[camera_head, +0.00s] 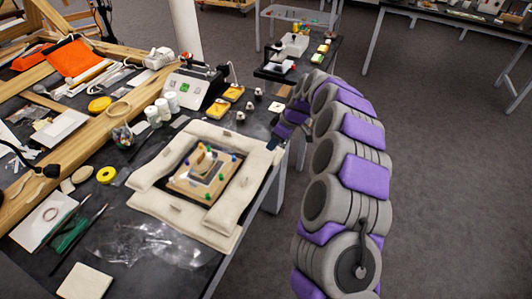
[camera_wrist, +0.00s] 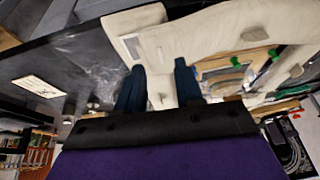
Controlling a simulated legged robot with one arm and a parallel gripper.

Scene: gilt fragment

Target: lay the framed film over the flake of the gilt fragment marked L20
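The gilt fragment (camera_head: 203,160) lies on a wooden board (camera_head: 183,186) with coloured pins, inside a square of cream padded cushions (camera_head: 154,202). Part of the board (camera_wrist: 222,68) and its green pins shows at the right of the wrist view. The label L20 cannot be read, and I cannot make out the flake. I cannot pick out the framed film with certainty. My gripper (camera_head: 276,141) is at the right edge of the table, beside the cushions' far right corner. In the wrist view its two dark blue fingers (camera_wrist: 158,74) stand apart, with a cream cushion behind and nothing visibly held.
White jars (camera_head: 153,116) and clear plastic sheeting (camera_head: 150,245) are on the table. Open floor lies to the right.

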